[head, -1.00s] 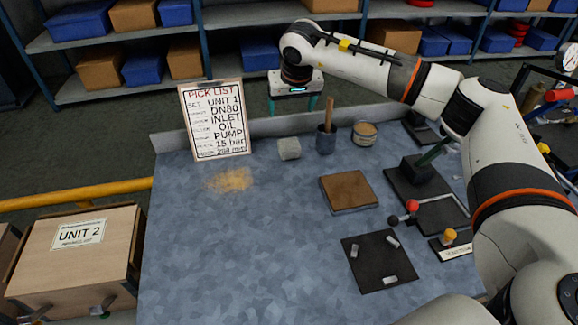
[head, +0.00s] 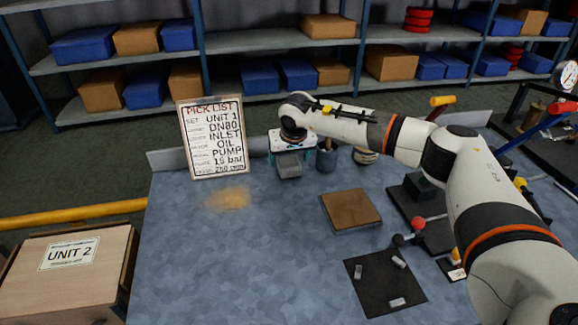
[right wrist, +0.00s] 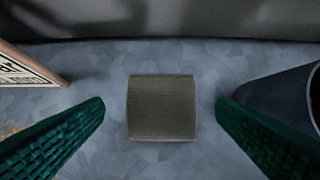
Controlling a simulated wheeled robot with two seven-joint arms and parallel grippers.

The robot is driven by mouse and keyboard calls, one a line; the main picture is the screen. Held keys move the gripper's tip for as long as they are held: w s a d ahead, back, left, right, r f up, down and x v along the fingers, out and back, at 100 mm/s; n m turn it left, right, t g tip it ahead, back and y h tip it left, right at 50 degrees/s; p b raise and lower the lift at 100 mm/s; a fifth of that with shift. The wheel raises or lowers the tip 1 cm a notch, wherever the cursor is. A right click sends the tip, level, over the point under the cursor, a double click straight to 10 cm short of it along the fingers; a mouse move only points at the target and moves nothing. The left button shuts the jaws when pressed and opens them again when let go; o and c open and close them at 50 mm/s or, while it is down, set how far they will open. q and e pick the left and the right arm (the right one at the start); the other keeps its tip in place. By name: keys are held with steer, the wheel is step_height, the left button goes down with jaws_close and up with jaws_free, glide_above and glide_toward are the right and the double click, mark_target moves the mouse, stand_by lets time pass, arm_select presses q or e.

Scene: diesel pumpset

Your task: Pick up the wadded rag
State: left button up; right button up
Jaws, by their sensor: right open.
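The wadded rag (head: 289,165) is a small grey block-like bundle at the back of the blue-grey bench. In the right wrist view the rag (right wrist: 161,107) sits centred between two green ridged fingers, with bench surface showing on both sides of it. My right gripper (head: 291,160) is open over the rag, its fingers (right wrist: 160,125) on either side and apart from it. In the head view the gripper body hides the top of the rag. My left gripper is not in view.
A dark cup (head: 327,159) stands just right of the rag, close to one finger. The pick list board (head: 213,138) stands to the left. A tan spill (head: 228,198) and a brown block (head: 350,209) lie nearer. The bench's front left is clear.

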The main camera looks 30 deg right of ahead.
mark_target(289, 161)
steer(key=shift+x, duration=1.6)
steer(key=c, duration=1.1)
steer(key=shift+o, duration=0.2)
steer(key=shift+r, duration=0.1)
step_height(289, 161, up, 10)
steer(key=shift+b, duration=0.3)
